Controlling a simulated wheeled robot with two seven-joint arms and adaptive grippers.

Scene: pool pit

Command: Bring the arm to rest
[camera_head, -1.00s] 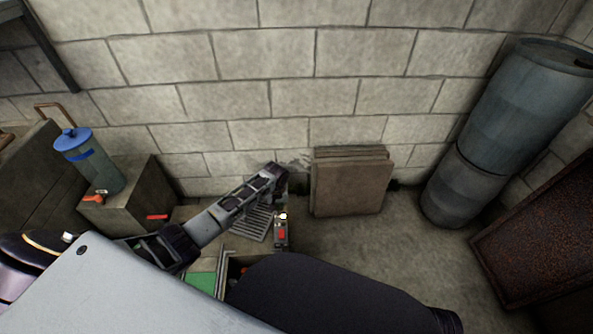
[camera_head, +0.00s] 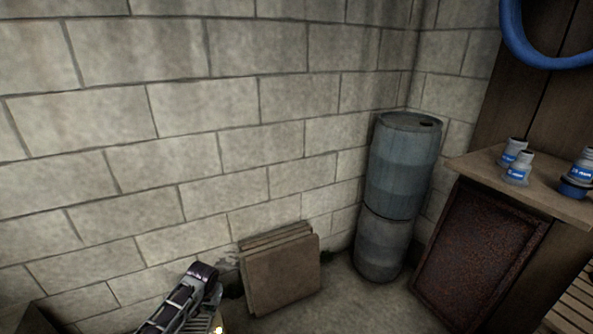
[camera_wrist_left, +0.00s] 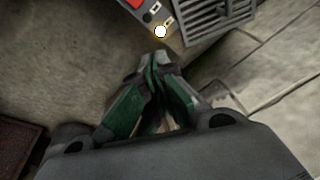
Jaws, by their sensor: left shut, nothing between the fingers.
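My left arm (camera_head: 178,308) shows at the bottom of the head view, bent, in front of the block wall. In the left wrist view my left gripper (camera_wrist_left: 162,62) has its dark green fingers brought together at the tips, with nothing held between them. It hangs above the concrete floor, next to a small grey box with a red patch (camera_wrist_left: 150,10) and a round white spot. I cannot tell whether the fingertips touch the box. My right arm and gripper are not in view.
Square brown slabs (camera_head: 283,275) lean on the wall, right of my left arm. A blue-grey barrel (camera_head: 402,165) stands in the corner. A metal grate (camera_wrist_left: 215,22) lies beside the box.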

